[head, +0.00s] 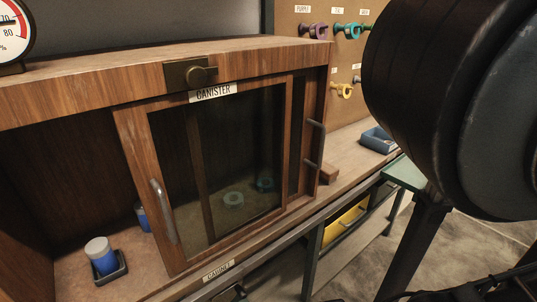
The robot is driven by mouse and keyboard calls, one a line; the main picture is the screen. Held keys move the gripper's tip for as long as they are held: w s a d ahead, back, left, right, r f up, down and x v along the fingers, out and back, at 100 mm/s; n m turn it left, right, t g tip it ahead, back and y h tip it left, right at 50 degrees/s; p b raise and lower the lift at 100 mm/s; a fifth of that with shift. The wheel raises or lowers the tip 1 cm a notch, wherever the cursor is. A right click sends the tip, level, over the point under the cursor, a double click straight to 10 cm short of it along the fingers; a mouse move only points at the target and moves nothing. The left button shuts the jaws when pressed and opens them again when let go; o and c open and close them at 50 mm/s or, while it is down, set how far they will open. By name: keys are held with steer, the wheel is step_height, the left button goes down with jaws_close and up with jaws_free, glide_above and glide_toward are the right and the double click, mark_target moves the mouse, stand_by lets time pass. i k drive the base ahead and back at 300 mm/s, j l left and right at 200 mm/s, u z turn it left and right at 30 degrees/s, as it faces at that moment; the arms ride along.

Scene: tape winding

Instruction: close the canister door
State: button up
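The canister door (138,150) is a wood-framed glass sliding panel with a metal handle (163,211) on its left side. A label reading CANISTER (213,93) is at its top edge. The door stands over the middle and right of the wooden cabinet (95,92), and the left part of the cabinet front is open. A blue canister with a pale lid (102,256) stands on a small dark tray in that opening. Another blue object (142,216) is partly hidden behind the door's left edge. My gripper is not in view; a large dark part of my arm fills the right side.
Behind the glass are ring-shaped teal items (233,199). A second handle (315,145) is at the cabinet's right end. A blue bin (379,140) sits on the counter, and a yellow drawer (345,222) is below. A pegboard (345,60) holds coloured pieces.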

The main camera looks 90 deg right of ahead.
mark_target(131, 119)
steer(key=z, duration=1.05)
steer(key=k+z, duration=0.3)
steer(key=k+l+z, duration=0.1)
steer(key=k+z, duration=0.15)
steer(key=k, duration=0.15)
